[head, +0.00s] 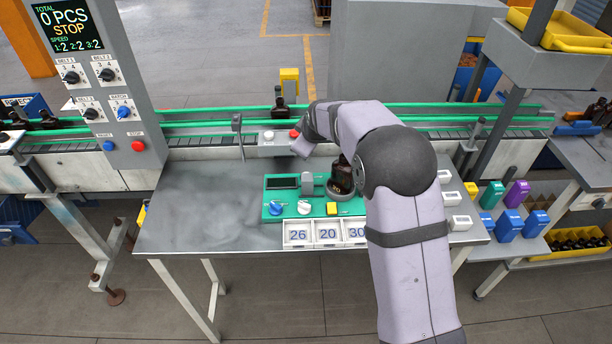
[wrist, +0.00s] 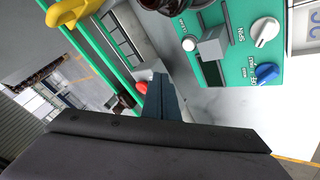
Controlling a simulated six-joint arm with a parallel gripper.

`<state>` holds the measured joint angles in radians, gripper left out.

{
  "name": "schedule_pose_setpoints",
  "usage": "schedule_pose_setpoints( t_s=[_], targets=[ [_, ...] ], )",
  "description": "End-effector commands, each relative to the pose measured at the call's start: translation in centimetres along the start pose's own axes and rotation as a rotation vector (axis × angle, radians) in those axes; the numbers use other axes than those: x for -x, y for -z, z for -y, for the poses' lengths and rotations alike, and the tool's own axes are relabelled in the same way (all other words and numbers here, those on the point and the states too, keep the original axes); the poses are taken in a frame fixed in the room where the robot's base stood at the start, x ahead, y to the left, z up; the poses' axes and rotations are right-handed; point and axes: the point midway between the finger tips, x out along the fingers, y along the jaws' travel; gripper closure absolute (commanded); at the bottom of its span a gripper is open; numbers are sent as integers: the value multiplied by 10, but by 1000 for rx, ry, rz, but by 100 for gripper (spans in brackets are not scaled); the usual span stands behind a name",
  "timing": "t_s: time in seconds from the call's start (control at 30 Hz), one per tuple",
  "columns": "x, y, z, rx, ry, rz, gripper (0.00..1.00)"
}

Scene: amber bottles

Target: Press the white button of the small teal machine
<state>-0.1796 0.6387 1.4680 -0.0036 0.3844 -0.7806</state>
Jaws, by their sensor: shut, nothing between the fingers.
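The small teal machine (head: 290,191) stands on the grey table, with a screen, a grey block, a blue knob (head: 276,208), a white knob (head: 304,207) and a yellow part (head: 331,208). In the wrist view the teal machine (wrist: 236,28) shows a small round white button (wrist: 189,44) beside the grey block (wrist: 209,44). I cannot make this button out in the head view. A dark amber bottle (head: 342,178) stands in the machine's round holder. My gripper (wrist: 158,82) is shut and empty, beyond the machine near the conveyor, apart from the white button.
On the conveyor's edge are a red button (head: 294,133) close to my gripper and a white button (head: 268,134). Number tiles (head: 327,234) lie before the machine, white boxes (head: 459,222) to its right. The table's left half (head: 200,205) is clear.

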Motion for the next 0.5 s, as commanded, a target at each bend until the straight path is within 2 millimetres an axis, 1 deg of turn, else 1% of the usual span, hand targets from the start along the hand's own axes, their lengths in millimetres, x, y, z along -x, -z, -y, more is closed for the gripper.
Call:
schedule_pose_setpoints(
  t_s=[0.03,0.5],
  targets=[
    [-6,-3,3,0,1,1,100],
    [-49,-26,26,0,1,1,100]
  ],
)
